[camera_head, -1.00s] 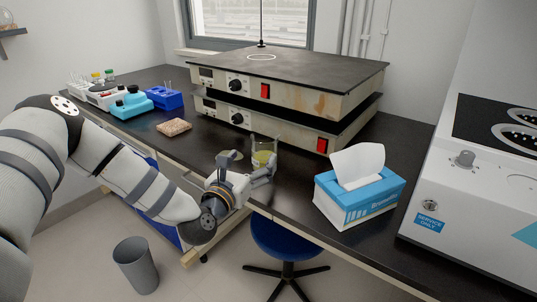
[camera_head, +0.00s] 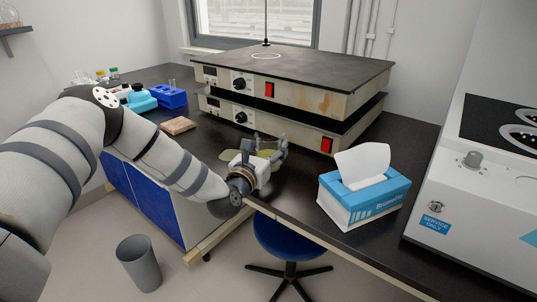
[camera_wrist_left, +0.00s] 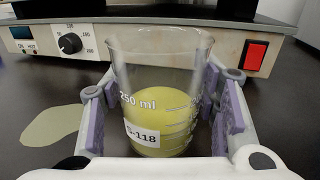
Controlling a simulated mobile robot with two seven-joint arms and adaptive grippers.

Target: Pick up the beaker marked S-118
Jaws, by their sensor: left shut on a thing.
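The beaker marked S-118 (camera_wrist_left: 150,105) is clear glass with a 250 ml scale and yellow-green liquid. It stands upright between the finger pads in the left wrist view. My left gripper (camera_wrist_left: 162,115) is shut on it, one finger on each side. In the head view my left gripper (camera_head: 272,158) is at the bench's front edge below the hot plates. The beaker is mostly hidden there behind the gripper. I cannot tell whether its base touches the bench. My right gripper is not in view.
Two stacked hot plates (camera_head: 290,85) stand behind the beaker. A yellowish puddle (camera_wrist_left: 58,125) lies on the black bench to its left. A tissue box (camera_head: 365,197) is on the right, with a white machine (camera_head: 470,190) beyond. A blue stool (camera_head: 288,238) is below.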

